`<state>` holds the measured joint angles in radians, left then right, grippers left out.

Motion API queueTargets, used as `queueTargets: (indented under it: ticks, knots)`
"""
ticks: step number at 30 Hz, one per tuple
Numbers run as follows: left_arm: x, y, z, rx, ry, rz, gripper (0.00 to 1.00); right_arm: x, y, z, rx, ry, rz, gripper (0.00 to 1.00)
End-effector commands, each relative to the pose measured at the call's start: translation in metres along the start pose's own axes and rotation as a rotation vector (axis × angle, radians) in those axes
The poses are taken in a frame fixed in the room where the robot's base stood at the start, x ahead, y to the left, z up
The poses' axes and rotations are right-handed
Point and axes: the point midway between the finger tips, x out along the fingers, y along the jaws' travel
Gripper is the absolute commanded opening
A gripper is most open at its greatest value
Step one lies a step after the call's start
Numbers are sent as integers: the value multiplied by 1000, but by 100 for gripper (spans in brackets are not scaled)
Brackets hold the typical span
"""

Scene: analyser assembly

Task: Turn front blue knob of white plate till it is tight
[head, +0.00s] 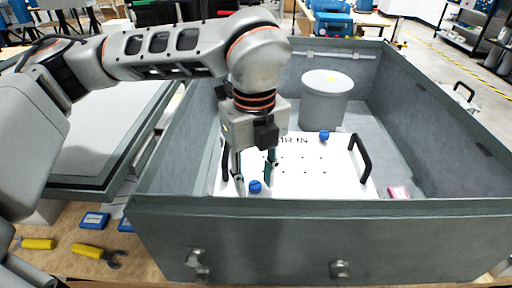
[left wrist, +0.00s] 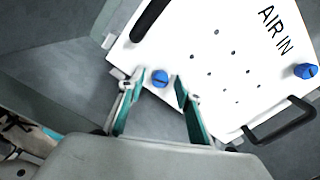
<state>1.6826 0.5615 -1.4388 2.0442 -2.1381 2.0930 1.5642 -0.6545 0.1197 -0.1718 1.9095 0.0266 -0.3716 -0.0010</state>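The white plate (head: 300,178) lies inside the grey case, with dark handles and "AIR IN" lettering; it also fills the upper right of the left wrist view (left wrist: 215,95). The front blue knob (head: 255,186) is near the plate's front edge, and it shows between the fingers in the left wrist view (left wrist: 159,78). A second blue knob (head: 324,135) sits at the plate's back. My left gripper (head: 255,178) points down over the front knob. Its fingers are apart, one on each side of the knob, and no contact shows. My right gripper is not in view.
The grey case's front wall (head: 330,240) stands close in front of the plate. A grey lidded bucket (head: 327,100) is behind it, and a pink item (head: 399,192) lies to the right. Yellow-handled tools (head: 95,250) and blue boxes (head: 95,220) lie on the table at left.

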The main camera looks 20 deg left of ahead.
Motion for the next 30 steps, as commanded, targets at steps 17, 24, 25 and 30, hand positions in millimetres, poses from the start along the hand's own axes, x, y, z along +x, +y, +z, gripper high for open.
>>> queueTargets:
  ticks: [17, 24, 25, 30]
  knots:
    - [-4, 1, -1, -711, 3, 4, 34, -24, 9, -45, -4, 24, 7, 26]
    - [-4, 1, -1, -928, 2, 5, 34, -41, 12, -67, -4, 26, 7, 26]
    - [-3, 1, -1, -947, 2, 5, 34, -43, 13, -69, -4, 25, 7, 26]
    - [-3, 1, -1, -1043, 2, 4, 34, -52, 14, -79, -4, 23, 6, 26]
